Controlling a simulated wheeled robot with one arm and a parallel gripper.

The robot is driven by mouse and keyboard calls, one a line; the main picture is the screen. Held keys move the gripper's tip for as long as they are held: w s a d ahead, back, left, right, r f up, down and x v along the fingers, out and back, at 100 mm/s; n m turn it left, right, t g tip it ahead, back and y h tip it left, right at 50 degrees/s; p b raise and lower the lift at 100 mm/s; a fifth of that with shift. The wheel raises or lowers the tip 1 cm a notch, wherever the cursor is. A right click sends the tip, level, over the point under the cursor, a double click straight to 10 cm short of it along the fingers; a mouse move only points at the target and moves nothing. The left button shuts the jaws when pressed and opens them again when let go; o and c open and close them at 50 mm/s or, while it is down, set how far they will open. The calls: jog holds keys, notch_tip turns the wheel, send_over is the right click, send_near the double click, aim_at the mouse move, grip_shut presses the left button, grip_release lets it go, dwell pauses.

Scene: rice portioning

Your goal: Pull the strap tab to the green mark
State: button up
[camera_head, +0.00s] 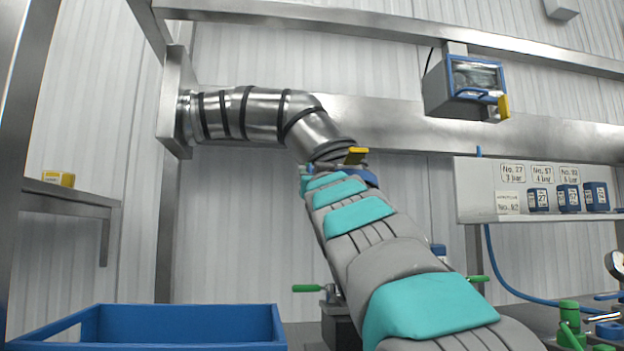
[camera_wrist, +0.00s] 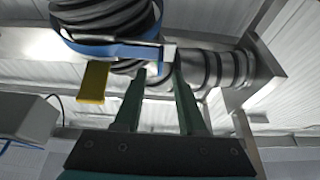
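A blue strap (camera_wrist: 110,48) circles the dark ribbed collar at the end of the metal duct. A yellow tab (camera_wrist: 93,82) hangs beside it, left of my gripper (camera_wrist: 160,72) in the wrist view. The same yellow tab (camera_head: 355,156) shows at the duct's lower end in the head view. My two dark green fingers stand apart, with their tips just below the strap and a pale piece (camera_wrist: 168,58) near the right tip. I cannot tell whether they touch it. The yellow tab is outside the fingers. I cannot make out the green mark.
The banded metal duct (camera_head: 262,115) runs left to a wall plate. A grey box (camera_head: 452,93) with a yellow tag hangs at upper right. A blue crate (camera_head: 185,347) stands at lower left, and a shelf (camera_head: 560,218) holds blue blocks at right.

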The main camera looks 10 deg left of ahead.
jog(key=shift+b+v, duration=0.35)
jog(key=shift+v, duration=1.55)
